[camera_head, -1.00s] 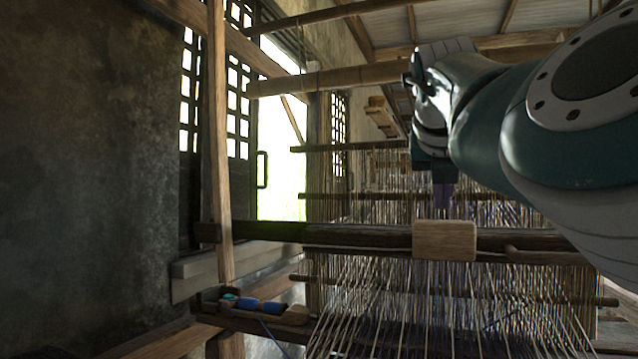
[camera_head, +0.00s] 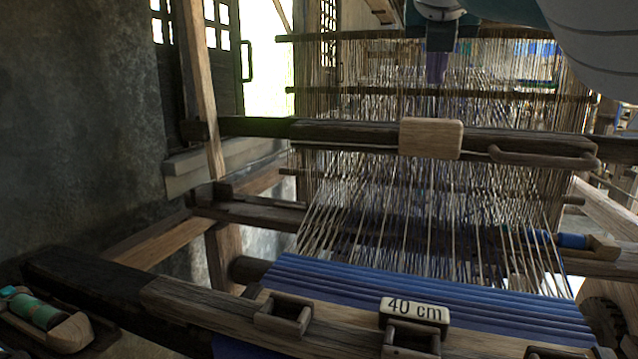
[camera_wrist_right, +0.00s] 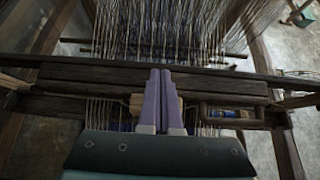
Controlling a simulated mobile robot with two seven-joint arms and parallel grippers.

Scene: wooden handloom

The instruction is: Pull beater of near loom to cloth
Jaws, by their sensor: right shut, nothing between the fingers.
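The near loom's beater shows as a dark horizontal beam (camera_head: 330,132) with a light wooden block (camera_head: 431,138) at its middle; it also crosses the right wrist view (camera_wrist_right: 85,78). The blue cloth (camera_head: 330,287) lies nearer, with a band of bare warp between it and the beater. My right gripper (camera_head: 437,68), with purple fingers, points down beyond the beater in the head view. In the right wrist view its fingers (camera_wrist_right: 160,88) are together and empty, hiding part of the beater and block. I cannot tell whether they touch it. My left gripper is out of view.
A shuttle with blue thread (camera_head: 572,240) lies at the right of the warp. A second shuttle with a green bobbin (camera_head: 38,312) is at the lower left. The front beam (camera_head: 200,302) carries wooden brackets and a "40 cm" label (camera_head: 413,311). A wall stands left.

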